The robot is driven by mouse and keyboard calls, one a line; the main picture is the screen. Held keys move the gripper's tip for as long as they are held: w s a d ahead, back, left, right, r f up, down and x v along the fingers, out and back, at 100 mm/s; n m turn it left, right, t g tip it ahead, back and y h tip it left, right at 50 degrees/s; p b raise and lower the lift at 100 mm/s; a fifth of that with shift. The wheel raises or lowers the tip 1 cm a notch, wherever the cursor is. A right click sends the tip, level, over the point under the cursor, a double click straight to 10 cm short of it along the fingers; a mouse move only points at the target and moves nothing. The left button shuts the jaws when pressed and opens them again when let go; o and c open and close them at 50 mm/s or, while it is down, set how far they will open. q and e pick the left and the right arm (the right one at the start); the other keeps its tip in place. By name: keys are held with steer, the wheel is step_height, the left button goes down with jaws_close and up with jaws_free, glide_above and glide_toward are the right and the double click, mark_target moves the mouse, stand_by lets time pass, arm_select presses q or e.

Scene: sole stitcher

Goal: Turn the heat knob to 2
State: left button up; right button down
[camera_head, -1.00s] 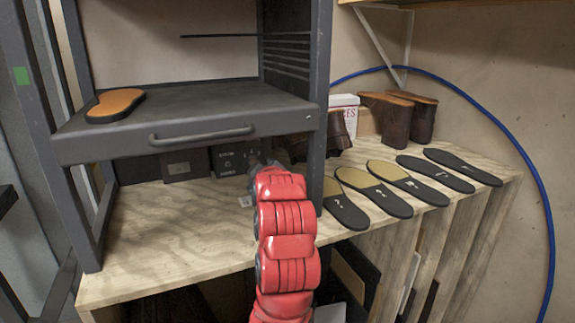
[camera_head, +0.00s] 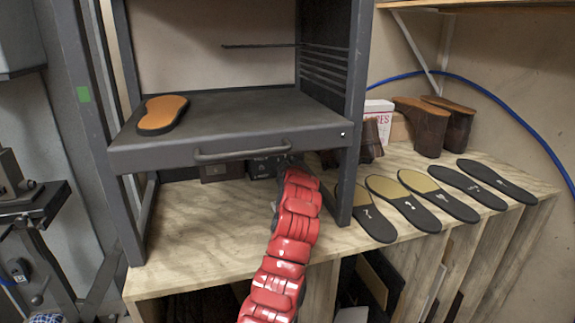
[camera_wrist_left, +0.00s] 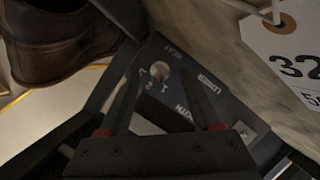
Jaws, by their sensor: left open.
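The heat knob (camera_wrist_left: 161,72) is a small round pale knob on a dark control panel (camera_wrist_left: 208,95) in the left wrist view. Small white marks and lettering surround it; its pointer direction is too small to tell. My left gripper (camera_wrist_left: 166,98) is open, its two dark fingers pointing at the panel with the knob between their tips. Contact cannot be told. In the head view, my red left arm reaches up from the bottom, and its gripper is hidden under the grey shelf. The dark panel box (camera_head: 262,167) shows partly beside it. My right gripper is not in view.
The grey shelf (camera_head: 240,115) with a handle overhangs the panel and bears an orange-topped sole (camera_head: 162,114). A rack post (camera_head: 350,120) stands close right of my arm. A numbered tag (camera_wrist_left: 290,50) hangs near my gripper.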

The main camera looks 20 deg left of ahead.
arm_select(q)
steer(key=shift+w+a+f, duration=0.15)
steer(key=shift+w+a, duration=0.05)
steer(key=shift+w, duration=0.25)
